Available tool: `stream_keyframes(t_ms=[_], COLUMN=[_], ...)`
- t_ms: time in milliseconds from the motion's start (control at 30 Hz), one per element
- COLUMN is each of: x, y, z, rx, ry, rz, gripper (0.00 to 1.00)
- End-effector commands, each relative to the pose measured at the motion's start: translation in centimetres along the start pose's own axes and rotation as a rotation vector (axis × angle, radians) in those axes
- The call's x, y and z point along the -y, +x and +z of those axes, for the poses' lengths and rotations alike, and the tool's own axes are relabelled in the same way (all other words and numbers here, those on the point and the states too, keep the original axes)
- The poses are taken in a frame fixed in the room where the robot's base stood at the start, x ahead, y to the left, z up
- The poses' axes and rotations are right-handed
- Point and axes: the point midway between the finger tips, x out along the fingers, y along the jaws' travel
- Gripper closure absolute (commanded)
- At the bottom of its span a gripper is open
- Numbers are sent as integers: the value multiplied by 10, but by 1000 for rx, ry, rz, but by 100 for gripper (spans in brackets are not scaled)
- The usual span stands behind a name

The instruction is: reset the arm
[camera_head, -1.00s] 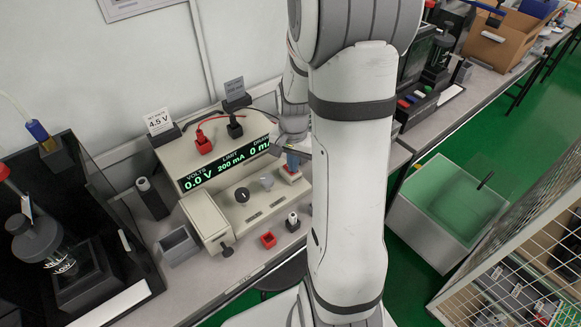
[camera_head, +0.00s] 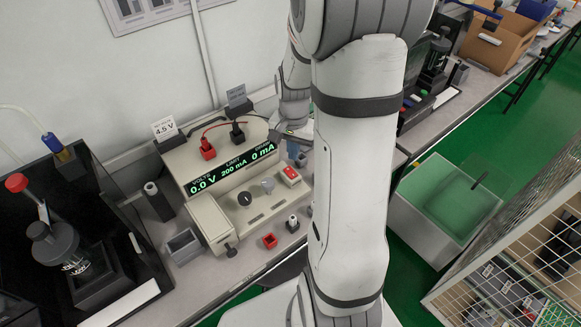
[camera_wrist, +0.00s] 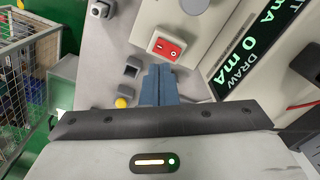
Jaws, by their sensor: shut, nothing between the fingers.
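My gripper shows in the wrist view (camera_wrist: 158,82) as two blue-grey fingers pressed together, shut and empty. It is above the bench, beside the red rocker switch (camera_wrist: 167,48) on the power supply. In the head view my gripper (camera_head: 294,148) is mostly hidden behind my arm, near the right end of the beige power supply (camera_head: 226,205). The supply's green display reads 0.0 V, 200 mA and 0 mA. The red switch (camera_head: 291,174) is uncovered there, with the gripper apart from it.
A red socket (camera_head: 270,240) and a black-and-white post (camera_head: 292,223) stand in front of the supply. A grey open box (camera_head: 182,246) and a dark-walled station (camera_head: 95,235) are left. A wire cage (camera_head: 510,270) and a green-topped bin (camera_head: 450,205) stand right.

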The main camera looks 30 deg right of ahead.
Motion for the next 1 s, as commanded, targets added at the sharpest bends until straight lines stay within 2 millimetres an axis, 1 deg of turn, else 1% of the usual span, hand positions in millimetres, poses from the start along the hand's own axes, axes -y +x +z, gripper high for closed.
stream_keyframes(t_ms=[467,567,667,733,900,1000], x=[0,1,4,6,5,1], y=[0,-6,-22,-38,-78,-97], z=[0,4,16,30,72,97], rx=[0,-6,-24,-43,-94,-124], ry=[-1,-21,-84,-153,-357,-475], rz=[0,-4,-14,-25,-51,-64], gripper=[100,100,100,100,100,100])
